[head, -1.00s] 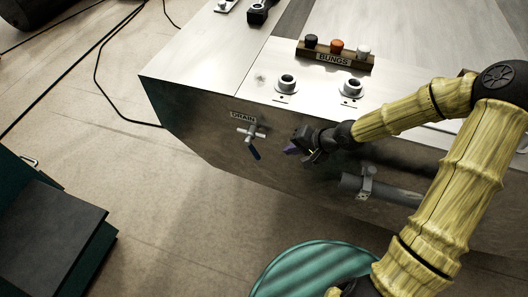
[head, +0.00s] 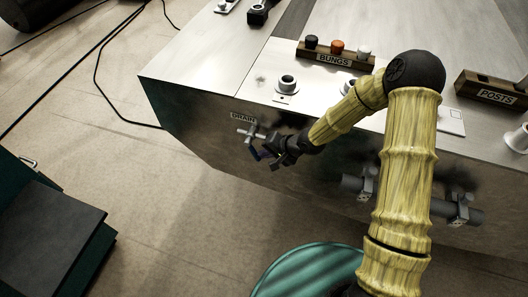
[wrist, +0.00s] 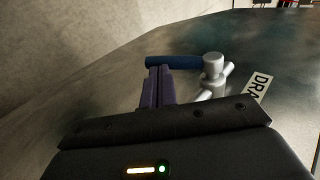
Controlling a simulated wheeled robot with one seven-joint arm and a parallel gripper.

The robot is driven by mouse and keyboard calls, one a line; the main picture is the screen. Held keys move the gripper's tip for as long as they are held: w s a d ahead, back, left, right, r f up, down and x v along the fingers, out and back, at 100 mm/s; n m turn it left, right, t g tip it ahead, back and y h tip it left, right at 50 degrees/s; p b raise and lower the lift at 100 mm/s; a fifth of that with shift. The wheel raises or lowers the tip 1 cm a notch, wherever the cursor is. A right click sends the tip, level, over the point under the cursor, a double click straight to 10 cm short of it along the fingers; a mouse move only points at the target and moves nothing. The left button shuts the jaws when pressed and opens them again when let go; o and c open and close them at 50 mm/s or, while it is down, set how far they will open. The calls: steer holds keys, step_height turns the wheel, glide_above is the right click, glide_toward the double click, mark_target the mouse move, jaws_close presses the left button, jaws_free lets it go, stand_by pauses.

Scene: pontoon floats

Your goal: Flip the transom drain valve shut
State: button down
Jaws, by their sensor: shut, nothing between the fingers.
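The drain valve (head: 248,132) is a silver fitting on the upright face of the metal float, under the DRAIN label (head: 243,116). Its blue lever (head: 253,153) hangs downward, away from the label, partly hidden by my gripper in the head view. In the wrist view the lever (wrist: 175,62) reaches left from the silver valve body (wrist: 213,70). My gripper (head: 264,154) is shut and empty, just right of the lever. In the wrist view its purple fingers (wrist: 157,84) end right at the lever; I cannot tell whether they touch it.
A grey pipe with clamps (head: 362,184) runs along the same face to the right. A bung rack (head: 336,55) and a round fitting (head: 287,84) stand on the top deck. A teal round object (head: 305,272) is below.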

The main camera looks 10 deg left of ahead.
mark_target(259, 160)
steer(key=shift+w+a+f, duration=0.1)
steer(key=shift+a+f, duration=0.05)
steer(key=shift+a, duration=0.1)
steer(key=shift+f, duration=0.1)
steer(key=f+y+b, duration=0.1)
steer(key=y, duration=0.1)
steer(key=a+f+y+b, duration=0.1)
steer(key=shift+w+a+t+y, duration=0.1)
steer(key=shift+a+t+y, duration=0.1)
steer(key=shift+t+y, duration=0.2)
steer(key=shift+a, duration=0.2)
stand_by(0.5)
